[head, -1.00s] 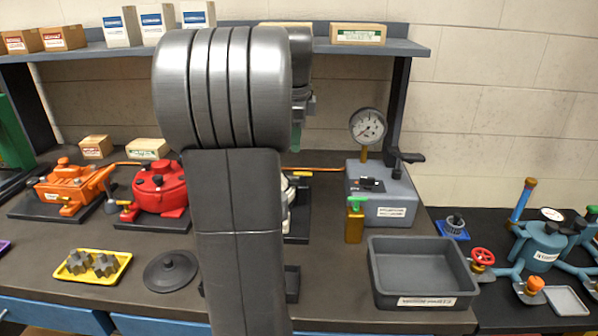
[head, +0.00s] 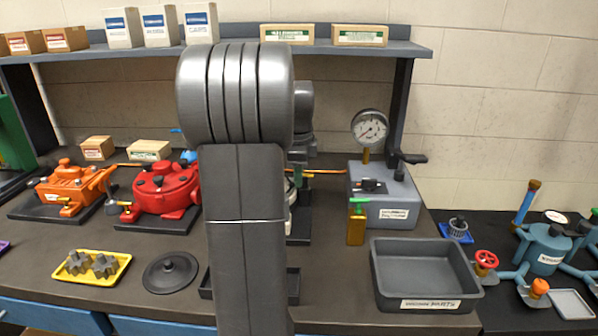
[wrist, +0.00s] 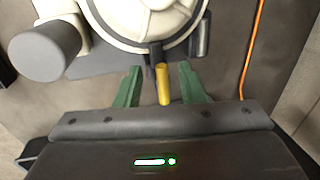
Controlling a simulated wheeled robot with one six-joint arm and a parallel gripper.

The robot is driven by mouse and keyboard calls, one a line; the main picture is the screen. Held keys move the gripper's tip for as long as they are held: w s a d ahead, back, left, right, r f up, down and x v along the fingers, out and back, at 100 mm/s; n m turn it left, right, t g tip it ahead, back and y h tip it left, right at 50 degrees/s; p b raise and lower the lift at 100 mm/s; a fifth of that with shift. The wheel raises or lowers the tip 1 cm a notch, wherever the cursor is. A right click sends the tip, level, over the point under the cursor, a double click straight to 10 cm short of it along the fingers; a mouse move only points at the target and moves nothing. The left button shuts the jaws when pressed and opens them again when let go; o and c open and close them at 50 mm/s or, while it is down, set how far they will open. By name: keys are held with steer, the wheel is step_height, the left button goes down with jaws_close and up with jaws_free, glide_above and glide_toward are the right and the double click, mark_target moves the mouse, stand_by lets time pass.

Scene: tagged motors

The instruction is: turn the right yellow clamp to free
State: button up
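The yellow clamp (wrist: 163,84) is a short yellow bar at the near rim of a round white housing (wrist: 135,22) in the wrist view. My gripper (wrist: 161,67) is open, with one green finger on each side of the clamp. I see a gap between the clamp and each finger; the fingers do not appear to touch it. In the head view my arm covers most of the white housing, and only a sliver of it (head: 291,205) shows. The clamp cannot be made out there.
A red housing (head: 163,190) and an orange one (head: 68,187) stand left of my arm. An orange cable (wrist: 252,50) runs right of the white housing.

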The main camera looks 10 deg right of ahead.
jaws_close()
steer(key=shift+n+p, duration=0.3)
steer(key=n+p, duration=0.2)
steer(key=shift+s+r+n+y, duration=0.15)
steer(key=shift+s+n+y, duration=0.15)
steer(key=shift+n, duration=0.1)
steer(key=n+p, duration=0.2)
steer(key=n, duration=0.1)
steer(key=shift+s+d+n+y+p, duration=0.2)
steer(key=shift+n+y+p, duration=0.1)
steer(key=shift+y+p, duration=0.1)
steer(key=n+p, duration=0.1)
steer(key=n, duration=0.2)
steer(key=n+g+y+p, duration=0.1)
steer(key=n+p, duration=0.1)
steer(key=n, duration=0.2)
steer(key=d+n+p, duration=0.1)
steer(key=n+p, duration=0.1)
steer(key=n, duration=0.1)
steer(key=shift+s+d+n+g, duration=0.1)
steer(key=shift+s+n+g, duration=0.1)
steer(key=shift+n+g, duration=0.15)
steer(key=shift+n, duration=0.25)
